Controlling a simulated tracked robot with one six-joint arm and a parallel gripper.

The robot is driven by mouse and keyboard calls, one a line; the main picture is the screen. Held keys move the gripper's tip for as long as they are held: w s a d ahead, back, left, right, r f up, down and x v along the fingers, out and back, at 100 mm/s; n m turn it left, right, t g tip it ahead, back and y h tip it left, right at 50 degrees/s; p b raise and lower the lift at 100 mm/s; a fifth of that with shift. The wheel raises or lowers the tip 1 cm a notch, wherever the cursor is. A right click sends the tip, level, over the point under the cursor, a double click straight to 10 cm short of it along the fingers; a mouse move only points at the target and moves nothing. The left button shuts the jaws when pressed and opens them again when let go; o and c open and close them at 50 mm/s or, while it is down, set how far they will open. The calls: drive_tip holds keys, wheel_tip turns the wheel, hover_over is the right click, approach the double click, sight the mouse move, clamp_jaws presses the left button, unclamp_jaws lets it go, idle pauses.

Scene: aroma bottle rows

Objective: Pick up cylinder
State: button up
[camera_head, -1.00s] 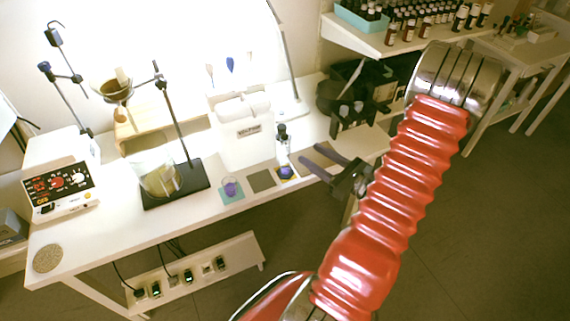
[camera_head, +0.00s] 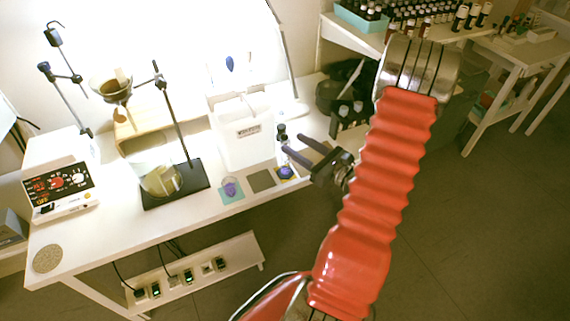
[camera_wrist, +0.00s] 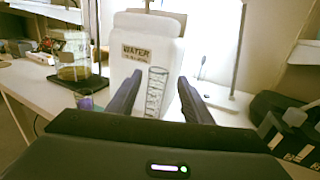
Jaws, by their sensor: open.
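The cylinder is a clear graduated cylinder standing upright on the white bench; its blue base (camera_head: 286,172) shows in the head view, and its upper part is partly covered by my gripper's fingers. In the wrist view the marked cylinder (camera_wrist: 156,92) appears between the two fingers, ahead of them, with its lower part hidden by my gripper. My gripper (camera_head: 294,145) is open and empty, with its fingers pointing left toward the cylinder. In the wrist view its open fingers (camera_wrist: 160,82) frame the cylinder; I cannot tell whether they touch it.
A white water container (camera_head: 247,145) stands close behind the cylinder. A black rack (camera_head: 350,117) is at the right. The bench's front strip is clear.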

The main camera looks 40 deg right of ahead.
sight(289, 142)
drive_tip(key=shift+w+a+f, duration=0.1)
drive_tip(key=shift+w+a, duration=0.15)
drive_tip(key=shift+w, duration=1)
drive_tip(key=shift+w+a+f, duration=0.1)
drive_tip(key=shift+w+a, duration=0.1)
drive_tip(key=shift+w, duration=1.05)
drive_tip(key=shift+c, duration=0.5)
clamp_jaws()
